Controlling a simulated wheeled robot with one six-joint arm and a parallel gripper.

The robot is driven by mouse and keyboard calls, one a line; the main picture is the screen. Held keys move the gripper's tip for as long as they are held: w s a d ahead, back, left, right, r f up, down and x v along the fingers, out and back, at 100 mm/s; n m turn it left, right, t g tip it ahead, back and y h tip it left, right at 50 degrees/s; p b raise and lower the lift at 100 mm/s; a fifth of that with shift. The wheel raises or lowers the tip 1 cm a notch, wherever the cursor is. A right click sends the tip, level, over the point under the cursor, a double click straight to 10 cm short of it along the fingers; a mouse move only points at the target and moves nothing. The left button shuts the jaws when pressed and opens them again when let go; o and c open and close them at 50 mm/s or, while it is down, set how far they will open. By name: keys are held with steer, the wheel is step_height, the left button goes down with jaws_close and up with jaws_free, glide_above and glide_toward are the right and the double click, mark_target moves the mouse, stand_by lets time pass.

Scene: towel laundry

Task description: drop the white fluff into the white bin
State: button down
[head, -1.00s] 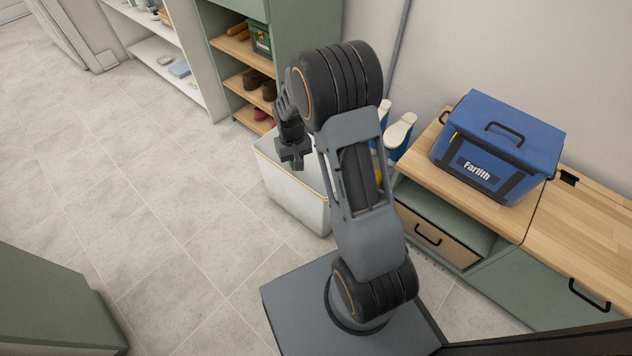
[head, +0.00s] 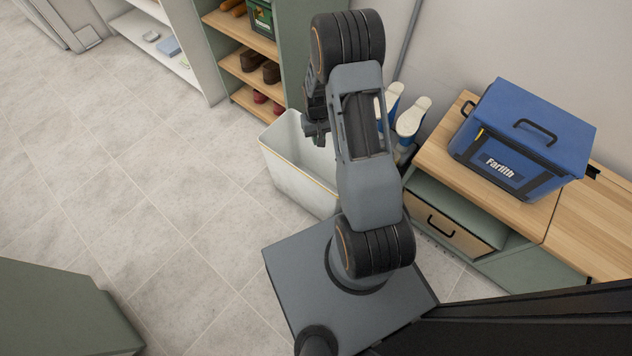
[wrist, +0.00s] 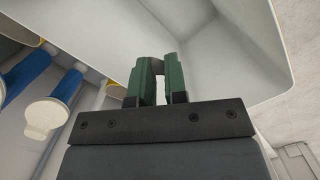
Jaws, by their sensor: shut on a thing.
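The white bin (head: 296,178) stands on the floor past my base, open at the top and partly hidden by my arm. My gripper (head: 317,138) hangs over the far part of its opening. In the wrist view the pale inner walls of the bin (wrist: 235,50) lie behind my green fingers (wrist: 158,82). The fingers are a narrow gap apart, with a small bright white patch, seemingly the white fluff (wrist: 160,90), between them. Most of it is hidden, and the head view does not show it.
A counter (head: 437,155) with a blue box (head: 523,140) is at right. Shelves (head: 250,75) with shoes stand behind the bin.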

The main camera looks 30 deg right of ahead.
step_height(320, 180, down, 2)
steer(key=shift+f+b, duration=0.1)
steer(key=shift+b, duration=0.4)
steer(key=c, duration=1.1)
jaws_free()
steer(key=r+p, duration=0.1)
steer(key=r, duration=0.3)
steer(key=w+r+p, duration=0.1)
steer(key=r+p, duration=0.1)
steer(key=r, duration=0.3)
steer(key=r+p, duration=0.2)
steer(key=r, duration=0.3)
steer(key=shift+w+d, duration=0.15)
steer(key=shift+w, duration=0.15)
steer(key=shift+f, duration=0.1)
